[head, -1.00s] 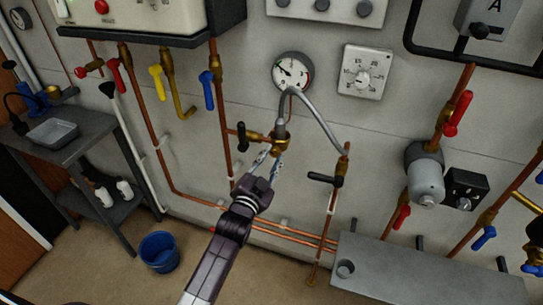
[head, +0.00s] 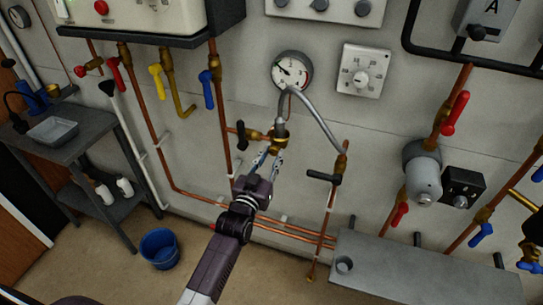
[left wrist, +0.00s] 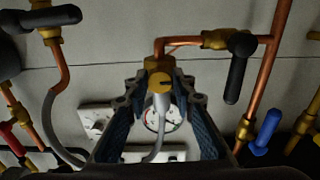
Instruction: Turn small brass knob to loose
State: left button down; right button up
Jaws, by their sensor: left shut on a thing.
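The small brass knob (left wrist: 160,80) shows in the left wrist view as a round brass piece with a dark slot. It is on the brass fitting at the end of the grey braided hose, below the round gauge in the head view. My left gripper (head: 271,157) reaches up to this fitting from below. In the left wrist view its two fingers stand on either side of the knob, shut on it. In the head view the knob is mostly hidden by the fingers and fitting. My right gripper is in neither view.
A black lever (head: 241,135) is on the left side of the fitting, and another black lever (head: 323,177) is on the pipe to the right. The braided hose (head: 318,118) arches between fitting and pipe. The pressure gauge (head: 291,71) is above. A blue bucket (head: 160,248) stands on the floor.

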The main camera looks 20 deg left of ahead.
pick_arm(q)
jog(key=shift+f, duration=0.1)
jog(key=c, duration=1.6)
grip_release()
jog(key=s, duration=1.2)
jog(key=shift+a, duration=0.2)
